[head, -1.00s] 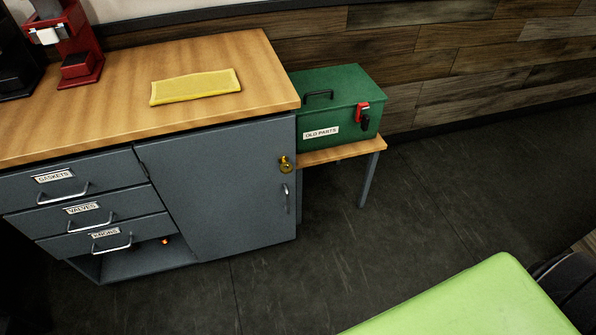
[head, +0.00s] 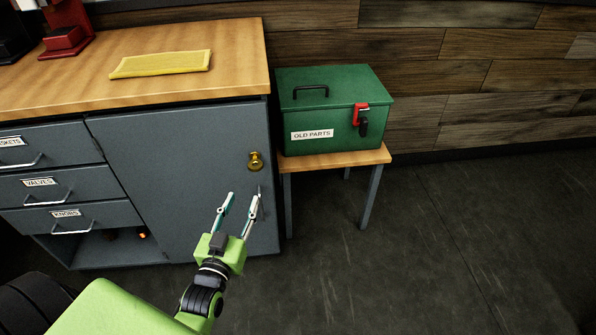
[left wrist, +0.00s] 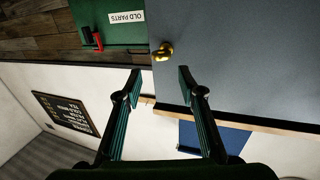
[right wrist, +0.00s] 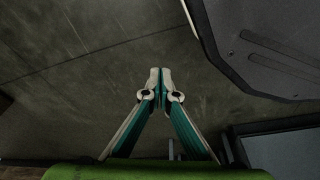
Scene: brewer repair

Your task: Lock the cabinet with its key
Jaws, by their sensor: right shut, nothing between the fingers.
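The grey cabinet door (head: 185,165) looks closed. A brass key (head: 255,160) sits in the lock near the door's right edge; it also shows in the left wrist view (left wrist: 163,51). My left gripper (head: 240,197) is open and empty in front of the door, below the key. In the left wrist view the key shows beyond the gap between the open fingertips (left wrist: 159,74), apart from them. The door's handle is mostly hidden behind the left fingers. My right gripper (right wrist: 160,73) is shut and empty over the dark floor, seen only in the right wrist view.
A green OLD PARTS box (head: 330,105) stands on a small wooden table (head: 340,160) right of the cabinet. A yellow cloth (head: 160,63) lies on the wooden top (head: 60,88). Labelled drawers (head: 45,183) are at the left. The floor at the right is clear.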

